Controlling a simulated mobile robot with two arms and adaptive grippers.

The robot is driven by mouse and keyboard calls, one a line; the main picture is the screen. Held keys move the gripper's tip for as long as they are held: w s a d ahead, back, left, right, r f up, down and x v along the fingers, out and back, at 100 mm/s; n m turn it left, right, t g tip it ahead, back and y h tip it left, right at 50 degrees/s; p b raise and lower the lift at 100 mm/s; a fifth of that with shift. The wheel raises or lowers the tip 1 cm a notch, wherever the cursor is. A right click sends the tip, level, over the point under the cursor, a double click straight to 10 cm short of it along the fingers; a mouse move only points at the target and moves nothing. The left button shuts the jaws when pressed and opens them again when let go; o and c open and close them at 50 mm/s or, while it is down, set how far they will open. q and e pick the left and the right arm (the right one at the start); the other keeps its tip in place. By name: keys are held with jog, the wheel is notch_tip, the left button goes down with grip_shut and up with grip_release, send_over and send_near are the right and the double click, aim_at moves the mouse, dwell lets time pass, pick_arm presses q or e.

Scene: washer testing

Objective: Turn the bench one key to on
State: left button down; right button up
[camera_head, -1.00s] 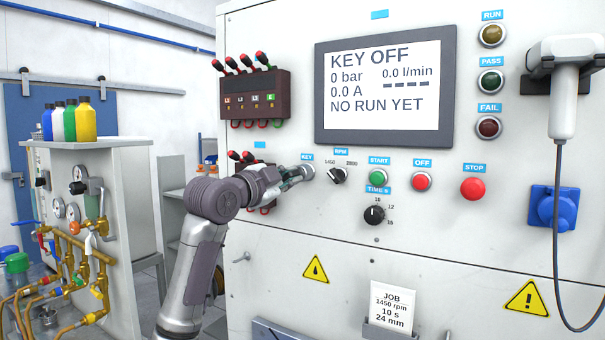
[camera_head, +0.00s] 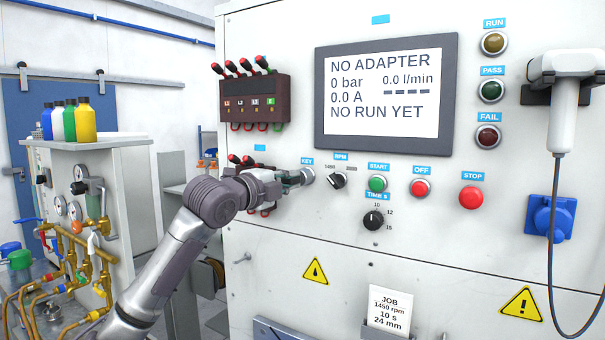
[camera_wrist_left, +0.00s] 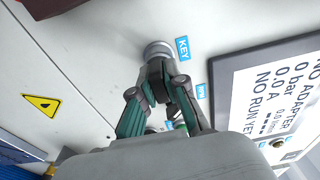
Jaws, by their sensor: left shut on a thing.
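The key switch (camera_head: 308,177) is a round metal fitting on the white panel, under the blue KEY label (camera_head: 307,160). My left gripper (camera_head: 292,179) is at the switch, its fingers pointing into the panel. In the left wrist view the fingers (camera_wrist_left: 160,88) are closed together on the dark key in front of the round switch base (camera_wrist_left: 157,49). The fingers hide most of the key. The bench screen (camera_head: 386,92) reads NO ADAPTER, 0 bar, 0.0 A and NO RUN YET. My right gripper is in neither view.
The RPM knob (camera_head: 338,180), green START button (camera_head: 377,184) and red OFF button (camera_head: 420,188) sit right of the switch. A dark block with red-tipped levers (camera_head: 255,98) is above left. A handheld device (camera_head: 564,105) hangs at the right.

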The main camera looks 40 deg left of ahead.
pick_arm(q)
jog(key=c, duration=1.1)
grip_release()
jog(key=shift+c, duration=0.2)
jog(key=shift+s, duration=0.1)
jog(key=s, duration=1.2)
jog(key=shift+d, duration=0.15)
